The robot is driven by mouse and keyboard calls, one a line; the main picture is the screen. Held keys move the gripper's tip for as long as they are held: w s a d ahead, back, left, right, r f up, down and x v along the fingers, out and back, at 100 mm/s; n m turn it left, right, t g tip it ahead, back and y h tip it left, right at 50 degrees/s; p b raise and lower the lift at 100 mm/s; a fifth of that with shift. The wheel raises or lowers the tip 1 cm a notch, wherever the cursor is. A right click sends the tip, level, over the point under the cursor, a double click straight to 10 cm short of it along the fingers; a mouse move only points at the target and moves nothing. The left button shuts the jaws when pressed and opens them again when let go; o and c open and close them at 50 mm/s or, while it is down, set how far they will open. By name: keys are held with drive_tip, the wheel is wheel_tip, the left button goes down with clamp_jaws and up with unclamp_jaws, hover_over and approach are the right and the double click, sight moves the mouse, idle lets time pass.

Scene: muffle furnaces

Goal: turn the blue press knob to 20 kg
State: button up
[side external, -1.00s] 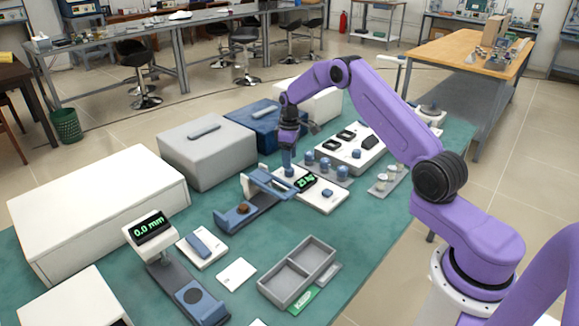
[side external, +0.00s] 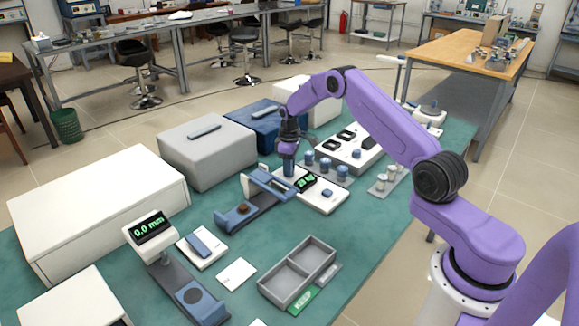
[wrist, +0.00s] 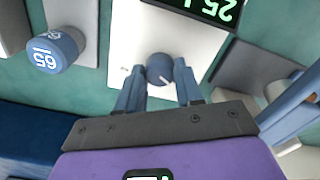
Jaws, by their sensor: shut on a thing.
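The blue press knob (wrist: 157,66) is a round blue dial with a white pointer line, on a white panel (wrist: 185,42) in the wrist view. My gripper (wrist: 159,76) is over it, with a blue finger on each side, shut on the knob. In the side view my gripper (side external: 289,168) points straight down at the panel and hides the knob. The panel's black display (wrist: 212,8) shows green digits that read 25, upside down and partly cut off in the wrist view. It also shows in the side view (side external: 306,184), where it is hard to read.
A blue press frame (side external: 262,192) stands close left of my gripper. Several blue knobs (side external: 325,164) stand to the right, one marked 65 in the wrist view (wrist: 56,50). A grey two-part tray (side external: 298,272) lies nearer. Grey (side external: 207,150) and blue boxes (side external: 250,124) stand behind.

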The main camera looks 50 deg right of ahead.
drive_tip(key=shift+m, duration=0.3)
drive_tip(key=m, duration=0.5)
drive_tip(key=shift+m, duration=0.3)
drive_tip(key=m, duration=0.5)
drive_tip(key=shift+m, duration=0.4)
drive_tip(key=o, duration=1)
drive_tip(key=shift+o, duration=0.2)
drive_tip(key=shift+r, duration=0.1)
